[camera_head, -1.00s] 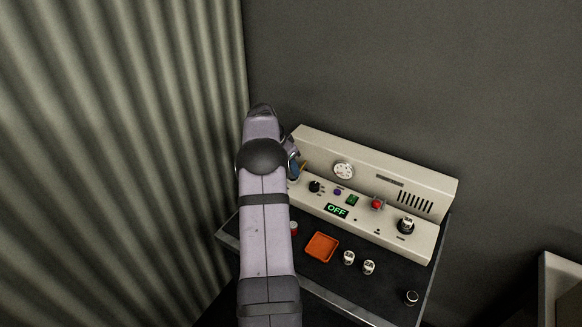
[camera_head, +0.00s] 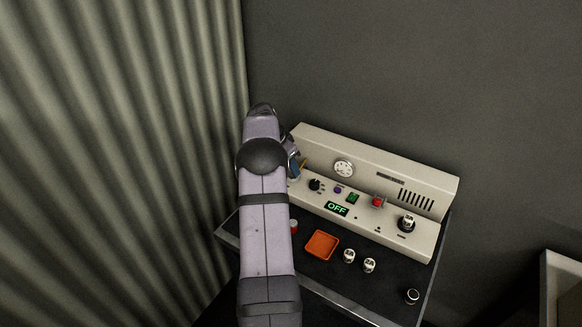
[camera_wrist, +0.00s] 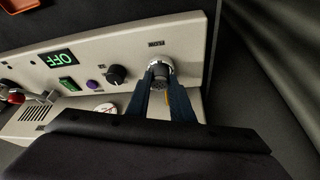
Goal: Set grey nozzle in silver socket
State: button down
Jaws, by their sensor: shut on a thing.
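In the wrist view the silver socket (camera_wrist: 166,65) sits at the end of the beige brewer panel. The dark grey nozzle (camera_wrist: 158,81) is between the two blue fingers of my gripper (camera_wrist: 160,76), which is shut on it. The nozzle is at the mouth of the socket and overlaps it in the picture; I cannot tell how deep it sits. In the head view my arm hides the nozzle and the socket, and only part of my gripper (camera_head: 297,167) shows beside the brewer's left end.
The brewer (camera_head: 430,185) carries a gauge (camera_head: 344,168), a black knob (camera_head: 315,185), a red control (camera_head: 378,202) and an OFF display (camera_head: 337,209). An orange tray (camera_head: 322,245) and several small cylindrical parts (camera_head: 349,256) are on the dark table. A corrugated wall (camera_head: 120,150) is at left.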

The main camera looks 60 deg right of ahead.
jog(key=shift+f, duration=0.15)
dwell(0.8)
jog(key=c, duration=1.1)
grip_release()
jog(key=shift+r+p, duration=2.4)
jog(key=shift+r, duration=1.7)
